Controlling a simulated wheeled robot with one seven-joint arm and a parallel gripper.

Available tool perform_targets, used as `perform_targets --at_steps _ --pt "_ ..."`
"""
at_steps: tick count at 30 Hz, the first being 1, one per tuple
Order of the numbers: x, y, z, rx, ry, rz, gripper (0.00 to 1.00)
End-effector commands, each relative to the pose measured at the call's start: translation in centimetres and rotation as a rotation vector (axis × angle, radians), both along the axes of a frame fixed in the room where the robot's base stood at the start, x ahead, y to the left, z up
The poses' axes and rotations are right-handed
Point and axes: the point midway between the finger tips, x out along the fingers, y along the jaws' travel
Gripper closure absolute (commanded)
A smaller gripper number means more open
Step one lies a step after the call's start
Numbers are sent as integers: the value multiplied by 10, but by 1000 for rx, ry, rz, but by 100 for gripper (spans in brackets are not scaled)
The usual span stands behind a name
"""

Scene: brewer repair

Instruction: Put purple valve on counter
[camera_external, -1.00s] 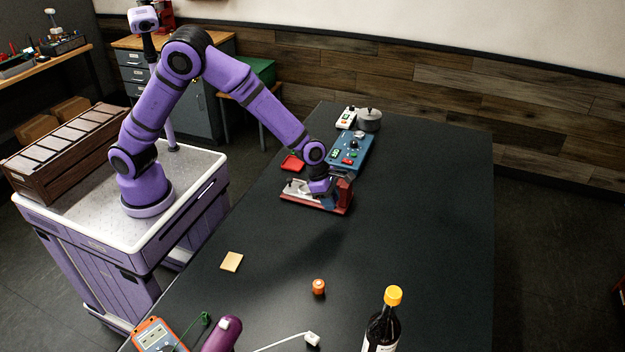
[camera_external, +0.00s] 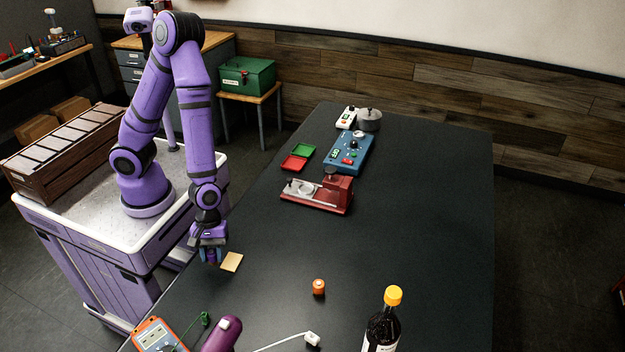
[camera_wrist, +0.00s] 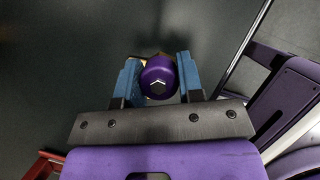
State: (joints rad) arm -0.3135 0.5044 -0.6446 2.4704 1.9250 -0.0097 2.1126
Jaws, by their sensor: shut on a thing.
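My gripper (camera_external: 211,257) points down over the left edge of the black counter (camera_external: 400,220), just left of a tan square (camera_external: 232,262). In the wrist view my gripper (camera_wrist: 159,78) has its two blue fingers on either side of the purple valve (camera_wrist: 157,77), a round purple piece with a light hexagonal mark on top. The valve sits between the fingers and is held.
The right side is clear.

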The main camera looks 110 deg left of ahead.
Motion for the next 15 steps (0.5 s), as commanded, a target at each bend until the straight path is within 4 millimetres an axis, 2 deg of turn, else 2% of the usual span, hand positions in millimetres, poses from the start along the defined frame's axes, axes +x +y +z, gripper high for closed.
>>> perform_targets --at_steps 3,6,11,15 --pt "-18 -7 -1 -1 1 -67 93" --pt "-26 -10 -1 0 0 -99 93" --pt "-26 -13 -1 0 -1 -110 93" --pt "-18 -17 -2 0 -1 -112 93"
